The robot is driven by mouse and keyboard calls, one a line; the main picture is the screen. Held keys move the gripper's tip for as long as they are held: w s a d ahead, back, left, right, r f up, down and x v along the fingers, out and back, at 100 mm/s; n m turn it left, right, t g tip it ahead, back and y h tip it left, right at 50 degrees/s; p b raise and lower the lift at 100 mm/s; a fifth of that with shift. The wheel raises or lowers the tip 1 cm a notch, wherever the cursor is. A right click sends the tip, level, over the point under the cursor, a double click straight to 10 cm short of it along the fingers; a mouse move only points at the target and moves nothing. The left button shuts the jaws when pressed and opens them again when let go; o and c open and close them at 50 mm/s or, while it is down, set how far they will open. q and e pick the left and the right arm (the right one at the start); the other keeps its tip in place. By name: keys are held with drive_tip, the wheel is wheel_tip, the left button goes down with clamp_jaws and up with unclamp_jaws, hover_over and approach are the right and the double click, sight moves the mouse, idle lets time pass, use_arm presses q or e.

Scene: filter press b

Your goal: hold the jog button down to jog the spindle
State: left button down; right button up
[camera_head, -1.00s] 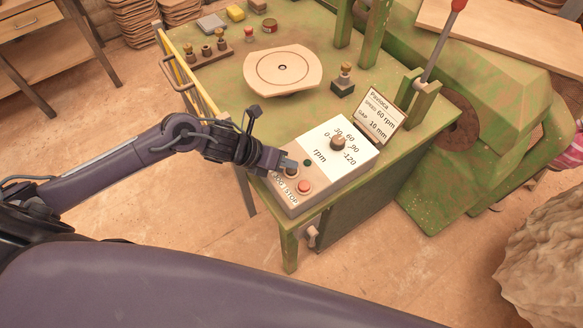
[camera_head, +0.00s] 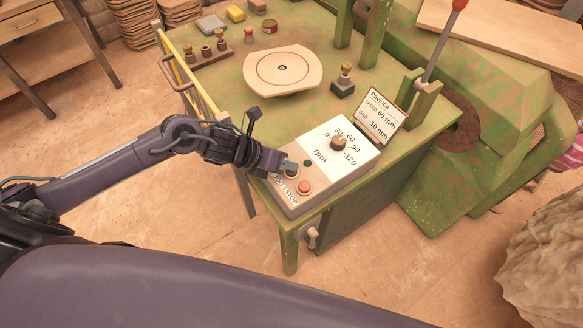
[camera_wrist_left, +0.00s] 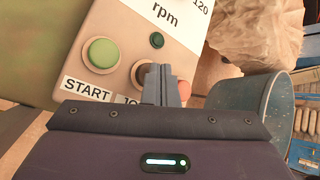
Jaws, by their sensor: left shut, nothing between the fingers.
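The control box (camera_head: 325,177) sits at the table's near corner, with a dial (camera_head: 338,143) marked in rpm. My left gripper (camera_head: 289,164) is shut and empty, its fingertips over the jog button (camera_head: 291,173), covering most of it. In the left wrist view the fingers (camera_wrist_left: 161,82) stand in front of the jog button (camera_wrist_left: 138,74), and only its left rim shows. I cannot tell whether the tips touch it or whether it is pressed in. The red stop button (camera_head: 304,187) is beside it. The green start button (camera_wrist_left: 102,53) shows in the wrist view. My right gripper is not in view.
A small dark green lamp (camera_head: 307,162) is above the buttons. A card (camera_head: 379,115) reading 60 rpm and 10 mm stands behind the box. A round plate (camera_head: 283,88) lies on the green table. A yellow rail (camera_head: 189,77) runs along the left edge. A red-knobbed lever (camera_head: 444,40) rises at right.

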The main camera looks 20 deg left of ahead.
sight(287, 171)
use_arm(q)
drive_tip(key=shift+f, duration=0.25)
drive_tip(key=shift+r, duration=0.1)
drive_tip(key=shift+r+p, duration=0.4)
drive_tip(key=shift+r, duration=0.5)
drive_tip(key=shift+r, duration=0.1)
drive_tip(key=shift+r+p, duration=1.65)
drive_tip(key=shift+r, duration=0.8)
idle(1.5)
